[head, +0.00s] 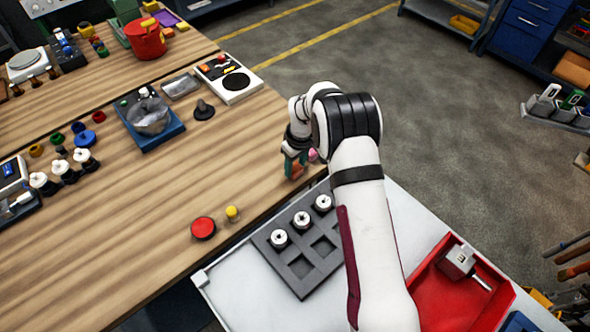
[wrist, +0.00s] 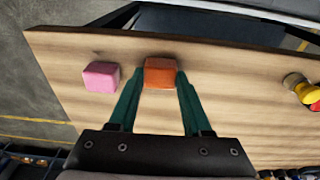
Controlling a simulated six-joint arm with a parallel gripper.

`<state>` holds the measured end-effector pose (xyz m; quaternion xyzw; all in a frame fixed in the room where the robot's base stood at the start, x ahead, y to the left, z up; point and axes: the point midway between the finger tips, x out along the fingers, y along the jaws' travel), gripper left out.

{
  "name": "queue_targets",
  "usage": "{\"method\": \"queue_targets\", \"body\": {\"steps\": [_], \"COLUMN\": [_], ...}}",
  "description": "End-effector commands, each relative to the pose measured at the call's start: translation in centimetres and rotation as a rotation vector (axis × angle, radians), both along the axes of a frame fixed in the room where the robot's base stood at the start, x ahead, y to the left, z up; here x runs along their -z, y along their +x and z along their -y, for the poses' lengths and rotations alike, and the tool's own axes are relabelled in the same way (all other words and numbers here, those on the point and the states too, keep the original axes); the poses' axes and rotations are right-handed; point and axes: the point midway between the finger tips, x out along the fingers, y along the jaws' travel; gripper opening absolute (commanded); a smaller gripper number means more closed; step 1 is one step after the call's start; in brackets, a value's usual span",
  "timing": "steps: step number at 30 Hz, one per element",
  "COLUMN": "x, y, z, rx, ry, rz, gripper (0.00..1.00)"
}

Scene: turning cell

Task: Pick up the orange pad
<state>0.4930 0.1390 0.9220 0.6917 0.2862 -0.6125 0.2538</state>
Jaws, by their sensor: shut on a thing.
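The orange pad (wrist: 160,72) is a small block between the green fingertips of my gripper (wrist: 160,77) in the wrist view. My gripper is shut on it, with one finger at each side. In the head view my gripper (head: 295,166) is low over the right edge of the wooden bench, and the pad is mostly hidden by the fingers. I cannot tell whether the pad touches the bench top.
A pink block (wrist: 101,76) lies just left of the pad in the wrist view. A red disc (head: 203,228) and a yellow knob (head: 232,212) sit on the bench (head: 150,250). A grey tray (head: 296,268) with white-topped parts is nearby. Bench around the pad is mostly clear.

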Motion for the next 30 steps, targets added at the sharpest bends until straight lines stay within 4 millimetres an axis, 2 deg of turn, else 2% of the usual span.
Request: {"method": "queue_targets", "body": {"steps": [10, 14, 17, 30], "x": [-0.4, -2.0, -3.9, -9.9], "y": [0.0, 0.1, 0.1, -2.5], "z": [0.0, 0.0, 0.0, 9.4], "rx": [0.000, -0.001, -0.001, 0.003], "ry": [0.001, 0.001, 0.001, 0.000], "rz": [0.001, 0.002, 0.003, 0.001], "gripper": [0.00, 0.00, 0.00, 0.00]}}
